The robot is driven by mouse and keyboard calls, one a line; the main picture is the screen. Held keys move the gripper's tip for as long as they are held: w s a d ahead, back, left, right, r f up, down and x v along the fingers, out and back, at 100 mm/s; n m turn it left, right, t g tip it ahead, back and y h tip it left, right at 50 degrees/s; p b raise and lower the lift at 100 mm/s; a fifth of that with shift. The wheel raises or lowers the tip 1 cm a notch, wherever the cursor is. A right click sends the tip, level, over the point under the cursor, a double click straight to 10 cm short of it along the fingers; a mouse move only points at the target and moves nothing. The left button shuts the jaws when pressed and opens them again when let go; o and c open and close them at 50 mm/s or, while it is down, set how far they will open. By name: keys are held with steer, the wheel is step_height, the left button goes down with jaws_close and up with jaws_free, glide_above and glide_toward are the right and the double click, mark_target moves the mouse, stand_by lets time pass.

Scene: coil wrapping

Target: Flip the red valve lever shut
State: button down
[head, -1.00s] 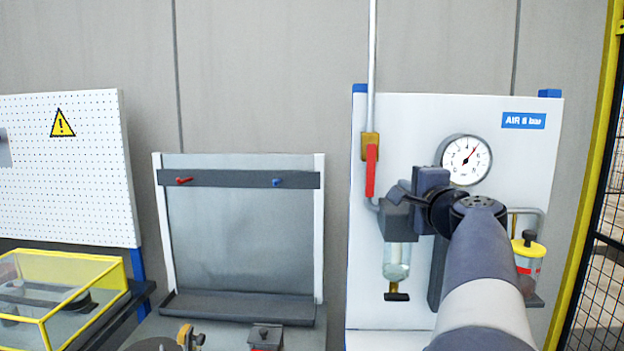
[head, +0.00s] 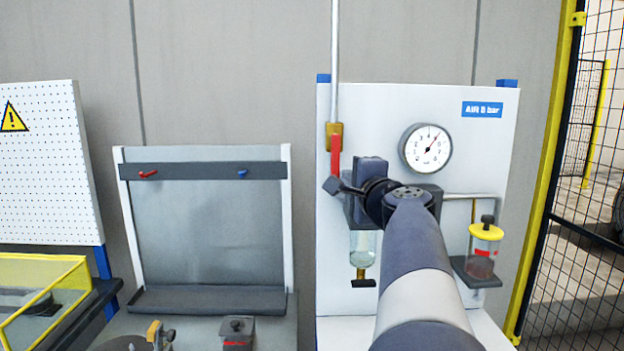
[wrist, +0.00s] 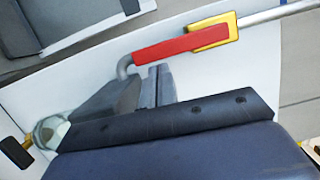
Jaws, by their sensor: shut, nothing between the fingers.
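The red valve lever (head: 335,155) hangs straight down along the vertical pipe, below its brass valve body (head: 334,130), on the white air panel. In the wrist view the red lever (wrist: 180,48) lies in line with the pipe, with the yellow-brass valve body (wrist: 212,31) at its upper end. My gripper (head: 333,186) is shut and empty, close to the lever's lower end. In the wrist view my gripper's fingers (wrist: 158,86) are together just below the lever; I cannot tell whether they touch it.
A pressure gauge (head: 425,148) is right of the lever. A glass filter bowl (head: 362,248) hangs under my wrist, and a yellow-capped lubricator (head: 485,250) stands at the right. A grey rack (head: 210,225) is left of the panel. Yellow-framed mesh fencing (head: 545,170) borders the far right.

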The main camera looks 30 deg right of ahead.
steer(key=shift+w+a+f+m+b, duration=0.15)
steer(key=shift+a+m+b, duration=0.1)
steer(key=shift+m+b, duration=0.15)
steer(key=w+a+r+m+h+b, duration=0.2)
steer(key=a+m+b, duration=0.1)
steer(key=m, duration=0.6)
steer(key=w+a+r+m+h+b, duration=0.2)
steer(key=a+m, duration=0.3)
steer(key=m, duration=0.4)
steer(key=shift+w+r+t+h+b, duration=0.3)
steer(key=shift+w+t+h+b, duration=0.1)
steer(key=shift+w+b, duration=0.1)
steer(key=shift+r, duration=0.15)
stand_by(0.4)
stand_by(0.4)
